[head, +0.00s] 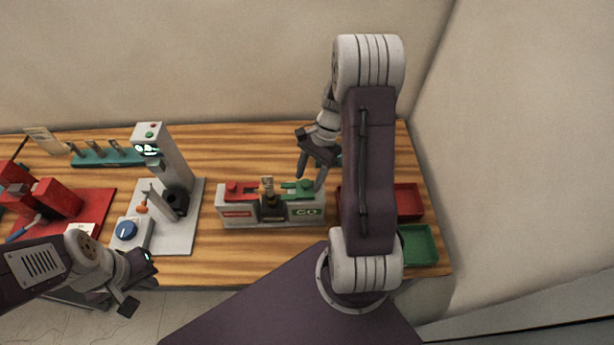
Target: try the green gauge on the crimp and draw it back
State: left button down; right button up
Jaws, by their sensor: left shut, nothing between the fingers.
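The green gauge (302,188) sits on the right part of a grey gauge stand (253,219), above a green label. A red gauge (240,188) is on the stand's left part. Between them a small metal and tan piece, which looks like the crimp (267,187), stands upright in a dark holder. My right gripper (310,184) points down at the green gauge with its fingertips beside it; whether it grips the gauge is unclear at this size. My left gripper (142,284) is shut and empty at the table's front edge, lower left.
A grey press (164,160) with a lit display stands left of the gauge stand, near a blue knob box (127,231). A red fixture (55,198) is at far left, a teal rack (100,158) behind. Red (409,201) and green (418,243) trays lie right, partly behind my arm.

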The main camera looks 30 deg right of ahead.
jog(key=shift+s, duration=0.1)
jog(key=shift+w+d+r, duration=0.2)
jog(key=shift+r, duration=0.15)
jog(key=b+v, duration=0.1)
jog(key=v, duration=0.7)
jog(key=shift+b, duration=0.4)
jog(key=shift+s+d, duration=0.1)
jog(key=shift+s, duration=0.05)
